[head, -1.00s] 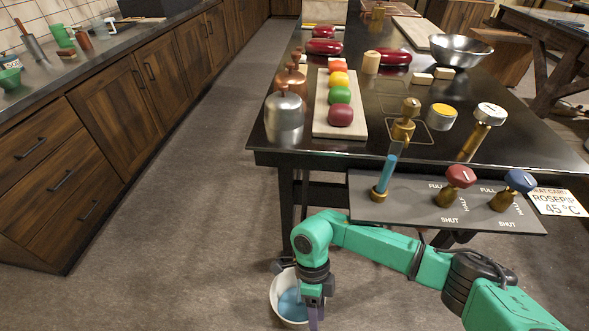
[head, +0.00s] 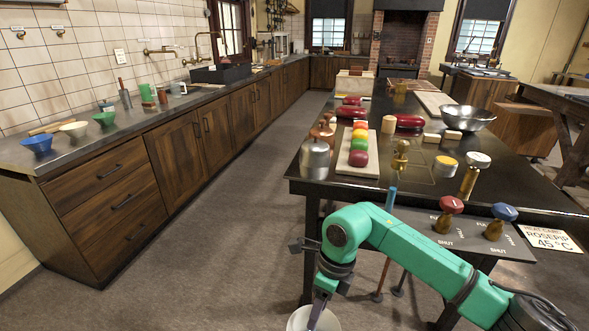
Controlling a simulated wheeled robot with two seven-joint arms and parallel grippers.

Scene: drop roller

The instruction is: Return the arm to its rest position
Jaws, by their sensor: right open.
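My right arm (head: 400,245) is green and reaches in from the lower right, in front of the black table. Its gripper (head: 318,308) points down at the bottom edge, open. The gripper overlaps a white bucket (head: 298,320) in the picture, and I cannot tell whether they touch. The bucket's lower part and its contents are cut off or hidden. My left gripper is not in view.
A black table (head: 520,180) carries a silver bowl (head: 462,117), a lidded metal pot (head: 315,160) and a row of coloured balls. A panel holds a red knob (head: 449,206) and a blue knob (head: 501,214). Clear floor (head: 220,240) lies to the left.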

